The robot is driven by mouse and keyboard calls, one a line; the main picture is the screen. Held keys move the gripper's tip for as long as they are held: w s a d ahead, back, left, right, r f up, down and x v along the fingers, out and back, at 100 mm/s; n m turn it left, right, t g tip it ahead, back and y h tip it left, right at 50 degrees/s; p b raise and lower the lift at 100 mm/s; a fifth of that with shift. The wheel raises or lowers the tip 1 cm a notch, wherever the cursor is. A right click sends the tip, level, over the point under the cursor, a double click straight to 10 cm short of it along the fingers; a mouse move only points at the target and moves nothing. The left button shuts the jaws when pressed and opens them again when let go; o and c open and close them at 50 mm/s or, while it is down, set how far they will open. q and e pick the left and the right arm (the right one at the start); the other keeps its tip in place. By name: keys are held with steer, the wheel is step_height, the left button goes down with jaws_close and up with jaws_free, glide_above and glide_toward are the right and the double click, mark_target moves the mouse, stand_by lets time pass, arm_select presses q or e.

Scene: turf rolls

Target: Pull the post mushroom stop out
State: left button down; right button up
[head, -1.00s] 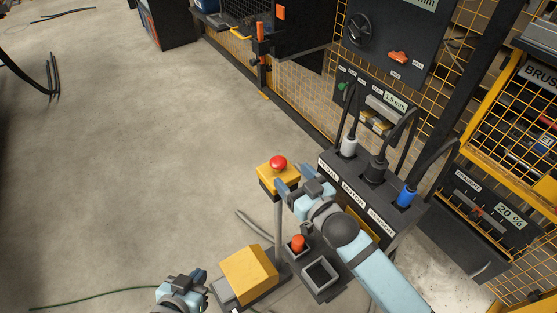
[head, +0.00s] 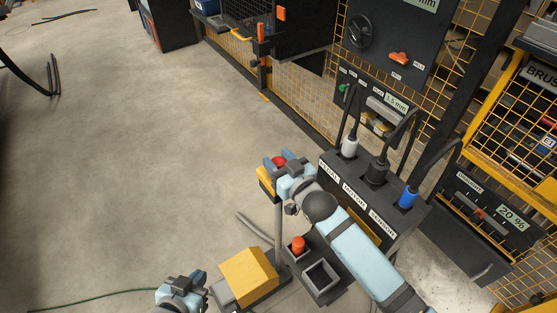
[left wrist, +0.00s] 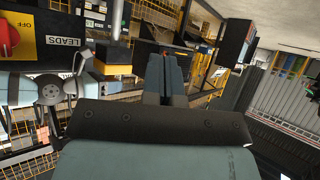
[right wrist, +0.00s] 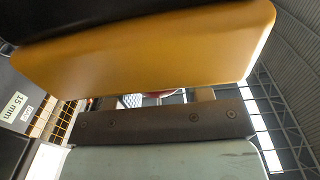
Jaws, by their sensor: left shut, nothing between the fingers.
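The red mushroom stop (head: 279,161) sits on a yellow box (head: 265,183) on top of a thin grey post (head: 278,222). In the head view my right gripper (head: 280,163) is at the box top, with one finger on each side of the red head. In the right wrist view the yellow box (right wrist: 150,50) fills the upper part. A bit of the red head (right wrist: 160,95) shows below it between the fingers, with gaps beside it. My left gripper (head: 196,278) is low in the head view, shut and empty; its closed fingers show in the left wrist view (left wrist: 166,75).
A dark socket box (head: 345,187) with white, black and blue plugs stands right of the post. Below are an orange-red knob (head: 298,243), an open dark bin (head: 321,276) and a yellow sloped box (head: 249,273). The floor at left is mostly clear.

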steer(key=shift+c, duration=1.4)
steer(key=shift+r+p, duration=0.7)
steer(key=shift+p, duration=0.25)
steer(key=shift+r+p, duration=0.3)
steer(key=shift+p, duration=0.05)
steer(key=shift+f, duration=0.1)
steer(key=o, duration=1.3)
arm_select(q)
steer(key=shift+r, duration=0.55)
